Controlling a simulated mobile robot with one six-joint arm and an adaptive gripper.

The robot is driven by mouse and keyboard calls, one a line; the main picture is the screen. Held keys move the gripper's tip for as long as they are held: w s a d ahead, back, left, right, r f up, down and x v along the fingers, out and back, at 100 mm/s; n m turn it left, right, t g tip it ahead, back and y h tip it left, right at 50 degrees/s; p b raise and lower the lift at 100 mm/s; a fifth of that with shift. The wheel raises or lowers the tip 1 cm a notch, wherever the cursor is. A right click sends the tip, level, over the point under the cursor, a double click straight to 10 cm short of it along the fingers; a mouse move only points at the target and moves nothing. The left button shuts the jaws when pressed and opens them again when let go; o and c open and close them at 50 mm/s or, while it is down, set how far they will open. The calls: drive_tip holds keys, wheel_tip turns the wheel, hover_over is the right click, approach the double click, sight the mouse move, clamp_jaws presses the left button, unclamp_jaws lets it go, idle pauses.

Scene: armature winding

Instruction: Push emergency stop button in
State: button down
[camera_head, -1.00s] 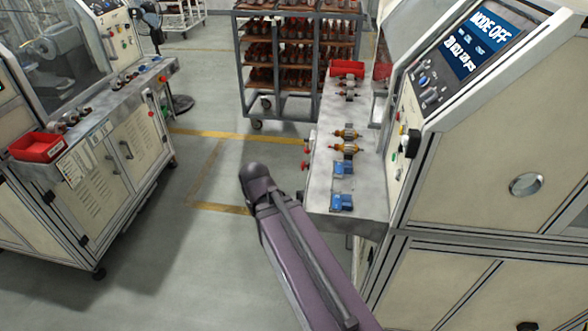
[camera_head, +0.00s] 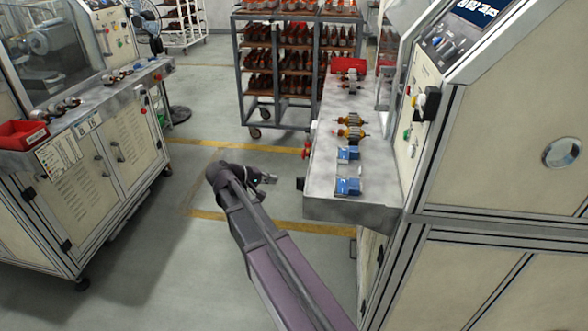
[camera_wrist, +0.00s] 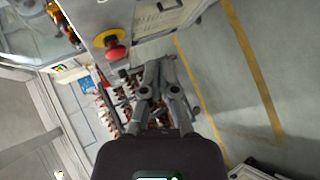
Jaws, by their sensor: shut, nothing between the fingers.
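In the wrist view a red mushroom button on a yellow backing (camera_wrist: 115,47) sits on a pale machine face, left of my fingertips and apart from them. In the head view a red button (camera_head: 307,149) protrudes from the left edge of the right-hand bench; it appears to be the same emergency stop button. My gripper (camera_head: 267,179) is left of and lower than it in the picture, in free space beside the bench. In the wrist view my gripper (camera_wrist: 158,66) has its fingers together, with nothing between them. Whether the button is in or out cannot be told.
The right bench (camera_head: 315,190) carries blue blocks (camera_head: 348,186), copper-wound armatures (camera_head: 350,133) and a red bin (camera_head: 349,65). A rack (camera_head: 244,75) stands behind. Another machine (camera_head: 75,190) stands at left. The aisle floor between them is clear.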

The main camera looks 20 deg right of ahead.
drive_tip(key=w+a+n+t+h+b, duration=0.1)
drive_tip(key=w+h+b, duration=0.4)
drive_tip(key=w+b, duration=0.2)
drive_tip(key=shift+w+a+r+t+h, duration=0.2)
drive_tip(key=shift+w+r+t+h, duration=0.1)
drive_tip(key=shift+w+r+t, duration=0.25)
drive_tip(key=shift+w+d+f, duration=0.1)
drive_tip(key=shift+d+f, duration=0.05)
approach(306, 154)
drive_tip(key=w+d, duration=0.4)
drive_tip(key=d, duration=0.1)
drive_tip(key=shift+s+d+f, duration=0.15)
drive_tip(key=shift+d+f, duration=0.15)
drive_tip(key=shift+d, duration=0.25)
drive_tip(key=shift+d, duration=0.1)
